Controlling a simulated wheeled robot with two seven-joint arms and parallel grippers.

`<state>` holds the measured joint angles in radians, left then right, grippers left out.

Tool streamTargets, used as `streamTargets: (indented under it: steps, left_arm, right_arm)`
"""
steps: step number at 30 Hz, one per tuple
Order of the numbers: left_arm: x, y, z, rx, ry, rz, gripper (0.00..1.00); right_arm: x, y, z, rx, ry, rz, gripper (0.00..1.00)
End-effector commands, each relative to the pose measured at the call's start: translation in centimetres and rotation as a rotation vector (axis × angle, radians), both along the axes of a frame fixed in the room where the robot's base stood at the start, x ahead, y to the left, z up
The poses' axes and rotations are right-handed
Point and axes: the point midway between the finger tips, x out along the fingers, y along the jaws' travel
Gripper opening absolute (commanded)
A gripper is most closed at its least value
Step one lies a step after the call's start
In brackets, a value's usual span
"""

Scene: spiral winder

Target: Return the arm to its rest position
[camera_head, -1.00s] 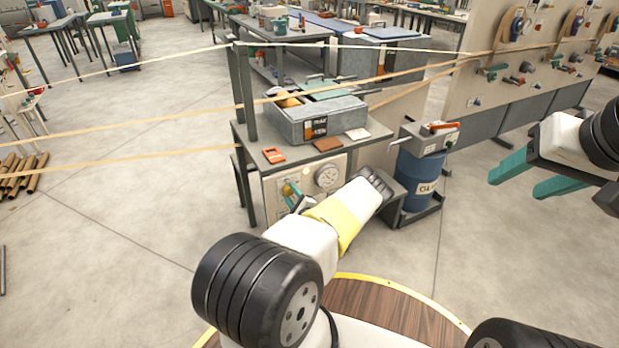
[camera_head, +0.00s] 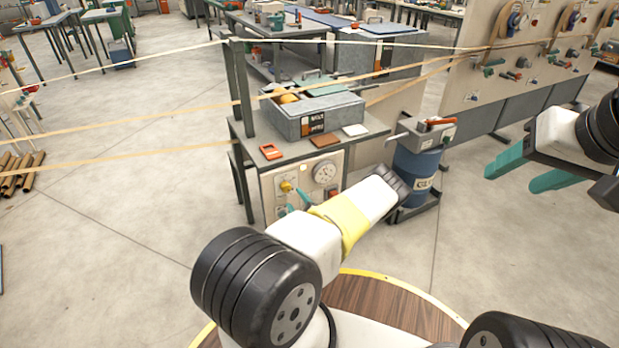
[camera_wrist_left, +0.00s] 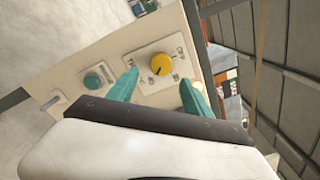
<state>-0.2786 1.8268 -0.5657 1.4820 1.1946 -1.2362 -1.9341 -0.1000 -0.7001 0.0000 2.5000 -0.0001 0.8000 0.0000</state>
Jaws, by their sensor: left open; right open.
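My left gripper (camera_head: 302,199) is open in front of the control panel (camera_head: 325,193) on the workbench. It is partly hidden behind my left arm in the head view. In the left wrist view its two teal fingers (camera_wrist_left: 159,80) stand apart, with the yellow knob (camera_wrist_left: 160,64) seen between their tips. The fingers hold nothing; I cannot tell how far they are from the panel. The yellow knob also shows in the head view (camera_head: 287,186). My right gripper (camera_head: 511,179) is open and empty at the right, over bare floor.
The workbench carries a grey box (camera_head: 314,114), an orange device (camera_head: 271,152) and flat samples. A round gauge (camera_head: 325,172) is on the panel. A blue drum (camera_head: 416,170) stands to the right of the bench. Pale strips stretch across the scene.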

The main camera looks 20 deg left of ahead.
Motion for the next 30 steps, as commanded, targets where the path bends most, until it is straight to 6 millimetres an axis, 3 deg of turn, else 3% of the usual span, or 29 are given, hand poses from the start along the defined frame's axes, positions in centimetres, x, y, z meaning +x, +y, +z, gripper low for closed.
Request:
streamTargets:
  steps: [19, 23, 30]
  left_arm:
    - [-0.2, -0.7, 0.4, -0.02, -0.008, 0.003, 0.59]
    - [1.7, -1.0, 2.0, -0.144, -0.049, 0.022, 0.59]
    - [6.8, -3.3, 8.3, -0.609, -0.183, 0.083, 0.59]
  right_arm:
    - [0.0, 0.0, 0.0, 0.0, 0.0, 0.0, 0.56]
    - [0.0, 0.0, 0.0, 0.0, 0.0, 0.0, 0.56]
    - [0.0, 0.0, 0.0, 0.0, 0.0, 0.0, 0.56]
